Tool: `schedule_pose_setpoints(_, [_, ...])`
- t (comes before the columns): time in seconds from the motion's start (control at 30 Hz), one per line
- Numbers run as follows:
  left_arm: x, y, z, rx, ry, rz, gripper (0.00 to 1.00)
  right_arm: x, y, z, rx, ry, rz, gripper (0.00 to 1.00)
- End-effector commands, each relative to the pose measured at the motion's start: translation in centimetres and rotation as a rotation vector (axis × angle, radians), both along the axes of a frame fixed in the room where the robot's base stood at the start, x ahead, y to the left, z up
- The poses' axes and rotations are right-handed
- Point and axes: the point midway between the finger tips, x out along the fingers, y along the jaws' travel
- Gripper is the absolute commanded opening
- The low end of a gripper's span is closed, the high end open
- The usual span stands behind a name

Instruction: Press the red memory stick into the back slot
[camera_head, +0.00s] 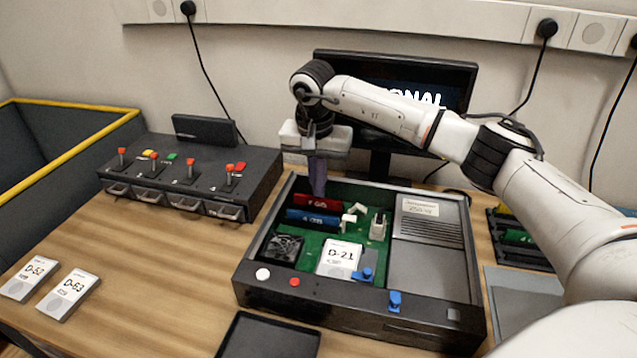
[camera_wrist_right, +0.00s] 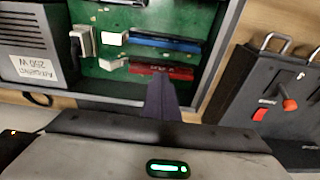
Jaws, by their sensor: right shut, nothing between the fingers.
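The red memory stick (camera_head: 325,204) stands on edge in the back slot of the green board, behind the blue stick (camera_head: 318,220) in the front slot. It also shows in the right wrist view (camera_wrist_right: 178,73). My right gripper (camera_head: 319,192) points straight down, shut and empty. Its fingertips are at the top edge of the red stick and hide part of it; in the right wrist view the fingertips (camera_wrist_right: 161,78) overlap its middle. I cannot tell whether they press on it or how deep it sits. My left gripper is not in view.
The board lies in an open black case (camera_head: 262,291) with a fan (camera_head: 285,247), a D-21 drive (camera_head: 340,258) and a grey power unit (camera_head: 430,235). White latches (camera_head: 356,208) stand at the slots' right ends. A monitor (camera_head: 462,80) is behind; a switch box (camera_head: 190,170) stands left.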

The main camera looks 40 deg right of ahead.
Motion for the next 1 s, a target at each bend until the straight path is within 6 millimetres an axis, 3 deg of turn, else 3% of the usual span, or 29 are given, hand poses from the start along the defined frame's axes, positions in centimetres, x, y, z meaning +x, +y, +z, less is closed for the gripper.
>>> schedule_pose_setpoints(0.67, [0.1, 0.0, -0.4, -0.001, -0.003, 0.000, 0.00, -0.1, 0.0, -1.2, -0.001, 0.003, 0.000, 0.00])
schedule_pose_setpoints(1.0, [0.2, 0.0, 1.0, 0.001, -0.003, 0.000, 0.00, 0.0, 0.0, 0.5, -0.001, 0.001, 0.000, 0.00])
